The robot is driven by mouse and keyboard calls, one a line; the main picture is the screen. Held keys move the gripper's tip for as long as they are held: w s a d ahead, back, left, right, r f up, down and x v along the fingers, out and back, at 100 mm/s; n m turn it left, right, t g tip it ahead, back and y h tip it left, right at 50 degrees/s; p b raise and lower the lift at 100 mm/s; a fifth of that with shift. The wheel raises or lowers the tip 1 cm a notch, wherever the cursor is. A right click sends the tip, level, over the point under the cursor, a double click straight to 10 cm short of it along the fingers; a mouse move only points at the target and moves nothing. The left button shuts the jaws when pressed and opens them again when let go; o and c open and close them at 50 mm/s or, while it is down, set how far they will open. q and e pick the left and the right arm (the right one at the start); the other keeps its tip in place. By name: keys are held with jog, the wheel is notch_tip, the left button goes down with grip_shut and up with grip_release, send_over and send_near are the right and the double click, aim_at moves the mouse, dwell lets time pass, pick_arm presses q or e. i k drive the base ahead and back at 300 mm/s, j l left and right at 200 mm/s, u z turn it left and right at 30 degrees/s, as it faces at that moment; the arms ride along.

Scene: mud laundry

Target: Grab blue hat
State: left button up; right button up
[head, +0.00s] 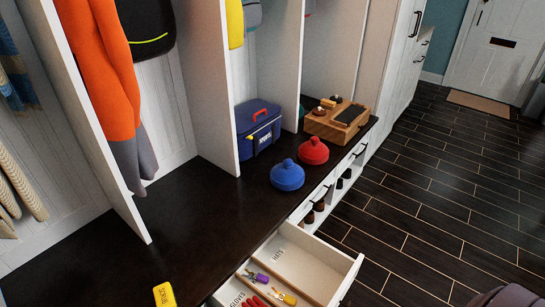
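The blue hat (287,175) is a rounded knit cap with a small knob on top. It sits upright on the dark bench top (190,225), close to the bench's front edge. A red hat (313,150) of the same shape sits just behind it and to the right. Nothing covers the blue hat. I cannot make out either of my grippers in the head view.
A blue bag (258,130) and a wooden tray (338,120) with small items stand behind the hats. An open drawer (345,275) labelled hats and gloves sticks out below the bench. A yellow scrub item (164,294) lies at the front.

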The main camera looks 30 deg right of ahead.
aim_at(286, 175)
jog(key=i+l+u, duration=0.15)
jog(key=l+u, duration=0.25)
jog(key=l, duration=0.6)
jog(key=l+u, duration=0.4)
jog(key=l, duration=0.55)
jog(key=k+l+u, duration=0.1)
jog(key=l+u, duration=0.25)
jog(key=l, duration=0.65)
